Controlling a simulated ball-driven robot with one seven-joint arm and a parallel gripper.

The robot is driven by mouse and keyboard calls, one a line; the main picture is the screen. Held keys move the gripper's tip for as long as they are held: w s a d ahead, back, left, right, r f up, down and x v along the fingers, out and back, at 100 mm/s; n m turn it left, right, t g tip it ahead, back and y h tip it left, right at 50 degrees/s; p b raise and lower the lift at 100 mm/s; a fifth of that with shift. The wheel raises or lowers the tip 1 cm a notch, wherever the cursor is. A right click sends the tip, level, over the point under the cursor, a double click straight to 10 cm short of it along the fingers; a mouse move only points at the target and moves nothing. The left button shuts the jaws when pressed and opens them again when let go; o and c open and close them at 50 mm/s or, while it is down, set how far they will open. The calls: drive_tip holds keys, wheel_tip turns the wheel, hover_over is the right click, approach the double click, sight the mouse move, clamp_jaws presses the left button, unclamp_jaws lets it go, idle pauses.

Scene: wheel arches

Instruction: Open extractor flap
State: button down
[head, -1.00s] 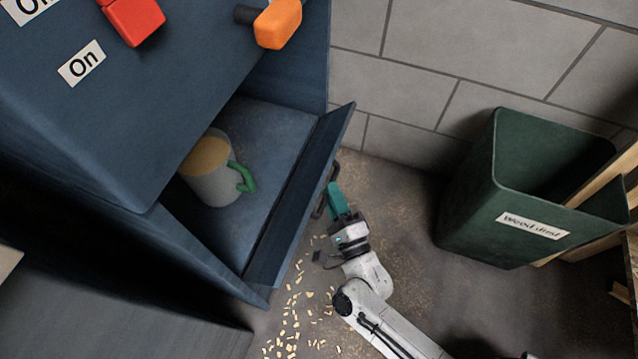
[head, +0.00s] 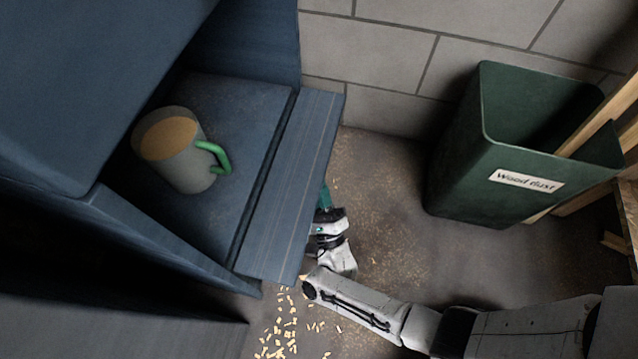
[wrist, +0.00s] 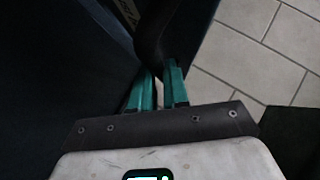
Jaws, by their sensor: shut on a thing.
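The blue extractor flap (head: 292,180) is hinged along the lower edge of the compartment opening and is tilted down and outward, with the inside in plain view. Its dark bar handle (wrist: 153,32) shows in the wrist view between the teal fingers of my gripper (wrist: 158,88), which is shut on it. In the head view my gripper (head: 324,198) is at the flap's outer side, its fingertips partly hidden by the flap's edge. The handle itself is hidden there.
A grey mug (head: 185,165) with a green handle and tan contents stands inside the compartment. A green bin (head: 480,190) labelled "Wood dust" stands at the right by the block wall (head: 385,60). Wood chips (head: 280,335) lie on the floor below the flap.

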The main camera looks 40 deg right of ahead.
drive_tip(key=shift+w+a+r+m+t, duration=0.3)
drive_tip(key=shift+w+a+r+m, duration=0.15)
drive_tip(key=shift+w+a, duration=0.3)
drive_tip(key=shift+f+h, duration=0.15)
drive_tip(key=shift+h, duration=0.15)
drive_tip(key=c, duration=1.2)
unclamp_jaws()
drive_tip(key=shift+s, duration=0.1)
drive_tip(key=shift+o, duration=0.4)
drive_tip(key=shift+s+d+f+m, duration=0.15)
drive_tip(key=shift+s+d+m, duration=0.1)
drive_tip(key=shift+d, duration=0.1)
drive_tip(key=v, duration=1)
drive_tip(key=shift+a+f, duration=0.2)
drive_tip(key=shift+a, duration=0.3)
